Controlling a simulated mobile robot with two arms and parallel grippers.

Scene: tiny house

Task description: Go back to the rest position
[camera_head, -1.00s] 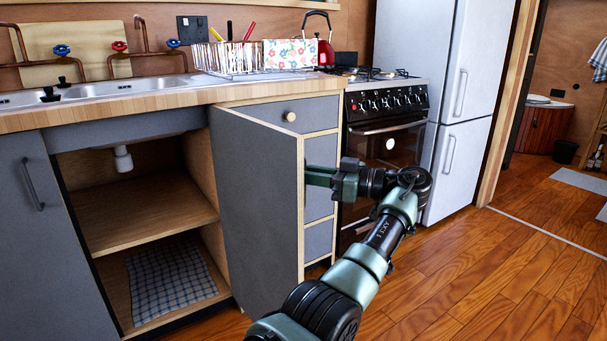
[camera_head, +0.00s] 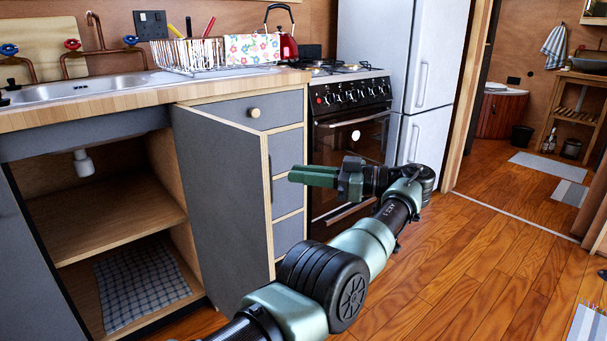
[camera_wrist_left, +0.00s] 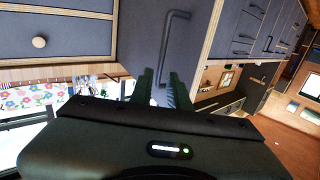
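My left gripper (camera_head: 300,177) is to the right of the open grey cabinet door (camera_head: 215,205), with a small gap between its fingertips and the door. In the left wrist view its two fingers (camera_wrist_left: 162,90) are apart and hold nothing. The dark door handle (camera_wrist_left: 168,48) shows just beyond the fingertips in that view. My left arm reaches in from the bottom of the head view. My right gripper is not in view.
The sink cabinet stands open, with a checked cloth (camera_head: 140,285) on its floor. Drawers (camera_head: 287,168), a black oven (camera_head: 350,140) and a white fridge (camera_head: 422,75) line the wall.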

